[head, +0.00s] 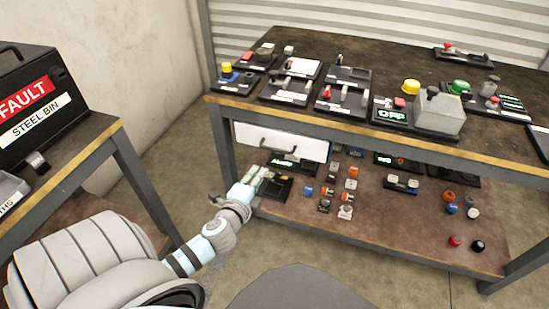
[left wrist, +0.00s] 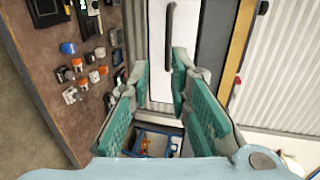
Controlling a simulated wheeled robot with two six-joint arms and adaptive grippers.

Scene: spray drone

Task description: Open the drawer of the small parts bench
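The small parts bench (head: 390,139) has a dark top, a yellow front edge and grey legs. Its white drawer front (head: 262,136) sits under the left end of the top and looks shut. A dark bar handle (head: 287,153) is on the front; it also shows in the left wrist view (left wrist: 172,38). My left gripper (head: 262,178) is just below and in front of the drawer. In the left wrist view its teal-padded fingers (left wrist: 160,72) are apart and empty, with the handle's near end close to the right fingertip. Contact cannot be told. My right gripper is not in view.
The bench's lower shelf (head: 400,230) holds several small coloured parts. The benchtop carries several switch and button plates and a grey box (head: 440,113). A second table (head: 95,145) with a black steel bin (head: 45,100) stands at left. Bare floor lies between them.

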